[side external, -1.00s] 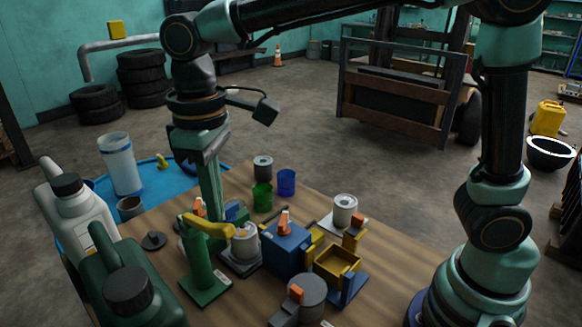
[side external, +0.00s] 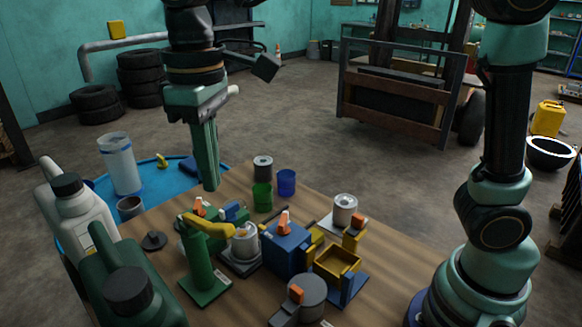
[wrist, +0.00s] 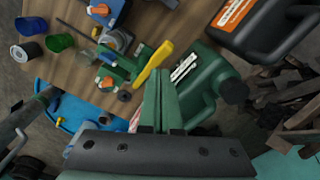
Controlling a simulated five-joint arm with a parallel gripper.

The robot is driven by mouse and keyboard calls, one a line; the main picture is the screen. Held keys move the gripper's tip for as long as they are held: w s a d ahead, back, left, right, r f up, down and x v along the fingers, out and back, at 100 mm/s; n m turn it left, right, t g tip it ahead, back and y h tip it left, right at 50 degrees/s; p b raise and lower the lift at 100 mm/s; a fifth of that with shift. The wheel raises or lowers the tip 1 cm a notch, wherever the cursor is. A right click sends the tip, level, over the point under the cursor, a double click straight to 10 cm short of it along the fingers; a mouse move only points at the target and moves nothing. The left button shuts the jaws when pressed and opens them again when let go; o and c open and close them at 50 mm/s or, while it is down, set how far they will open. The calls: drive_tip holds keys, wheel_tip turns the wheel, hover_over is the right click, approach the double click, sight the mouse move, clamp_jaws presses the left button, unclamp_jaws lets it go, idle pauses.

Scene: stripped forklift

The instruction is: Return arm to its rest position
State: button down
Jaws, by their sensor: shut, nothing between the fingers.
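My gripper (side external: 210,186) hangs pointing down in the side view, its long green fingers together. The fingertips are raised above the back left part of the wooden table (side external: 385,262), with nothing held. In the wrist view the shut green fingers (wrist: 158,88) overlap the view of the yellow lever and green jug. My forearm runs out of the top of the side view.
Below stand a green post with a yellow lever (side external: 205,228), a blue box (side external: 286,250), a yellow tray (side external: 338,262), a green cup (side external: 262,197) and a blue cup (side external: 286,182). Jugs (side external: 88,217) stand front left. Open floor lies behind the table.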

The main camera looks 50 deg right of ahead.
drive_tip(key=s+d+f+m+t, duration=0.2)
drive_tip(key=d+m, duration=0.1)
drive_tip(key=d, duration=0.8)
drive_tip(key=s+d+f+m+t, duration=0.2)
drive_tip(key=s+d+m+t, duration=0.1)
drive_tip(key=d, duration=0.8)
drive_tip(key=shift+f+t, duration=0.3)
drive_tip(key=shift+f, duration=0.1)
